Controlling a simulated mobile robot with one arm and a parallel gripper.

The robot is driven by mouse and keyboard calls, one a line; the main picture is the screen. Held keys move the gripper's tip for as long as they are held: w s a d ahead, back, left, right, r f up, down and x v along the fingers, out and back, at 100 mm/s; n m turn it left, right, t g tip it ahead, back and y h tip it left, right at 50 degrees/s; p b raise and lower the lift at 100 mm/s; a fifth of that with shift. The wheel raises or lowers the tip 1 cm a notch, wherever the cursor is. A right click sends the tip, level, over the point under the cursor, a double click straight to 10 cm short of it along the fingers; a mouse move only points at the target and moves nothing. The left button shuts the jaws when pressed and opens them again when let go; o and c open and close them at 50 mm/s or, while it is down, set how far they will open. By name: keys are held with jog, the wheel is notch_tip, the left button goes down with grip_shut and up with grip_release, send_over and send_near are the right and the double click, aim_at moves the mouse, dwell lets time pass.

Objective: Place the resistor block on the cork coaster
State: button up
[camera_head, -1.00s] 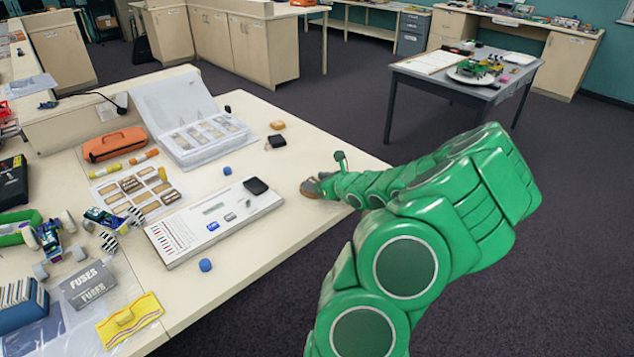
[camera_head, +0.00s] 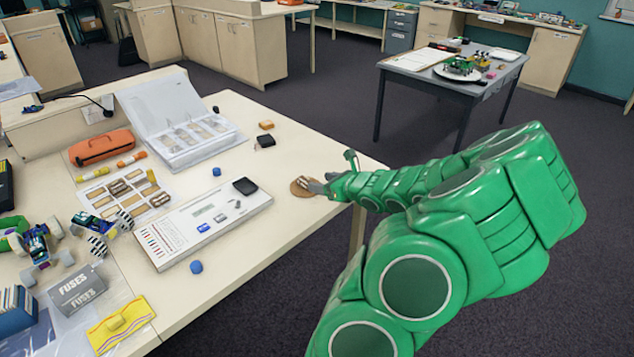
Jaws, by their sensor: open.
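The round brown cork coaster (camera_head: 299,191) lies on the cream table near its right edge. A small brown block with pale marks, which looks like the resistor block (camera_head: 307,184), sits on the coaster, toward its right side. My gripper (camera_head: 323,186) is open just right of the block, with its grey fingertips at the coaster's right side. I cannot tell whether a fingertip still touches the block. My green arm reaches in from the right and hides the table edge behind it.
A white meter panel (camera_head: 170,232) with a black block (camera_head: 245,186) lies left of the coaster. A black block (camera_head: 265,141) and a tan block (camera_head: 266,125) stand farther back. A binder (camera_head: 190,150) lies behind the meter.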

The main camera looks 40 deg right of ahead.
jog(key=shift+v, duration=2.05)
jog(key=w+a+r+n+g+y, duration=0.1)
jog(key=w+a+r+n+y, duration=0.15)
jog(key=a+n, duration=0.45)
jog(key=w+a+r+n+g+y, duration=0.15)
jog(key=a+r, duration=0.25)
jog(key=a, duration=0.6)
jog(key=w+a+r+n+g+y, duration=0.1)
jog(key=w+a+r+n+y, duration=0.3)
jog(key=a, duration=0.5)
jog(key=s+a+n+g, duration=0.45)
jog(key=a+n, duration=0.25)
jog(key=a, duration=0.4)
jog(key=s+a+n+g+h, duration=0.1)
jog(key=s+a+n+g, duration=0.2)
jog(key=s+a+n, duration=0.3)
jog(key=s+a+n+g+h, duration=0.1)
jog(key=s+a+n+g, duration=0.3)
jog(key=s, duration=0.5)
jog(key=s+d+n+h, duration=0.2)
jog(key=s+n+h, duration=0.1)
jog(key=s, duration=0.2)
jog(key=s+d+r+n+h, duration=0.1)
jog(key=s+d+n+h, duration=0.1)
jog(key=s, duration=0.4)
jog(key=shift+s+d+n+h, duration=0.35)
jog(key=shift+n+h, duration=0.15)
jog(key=shift+n, duration=0.25)
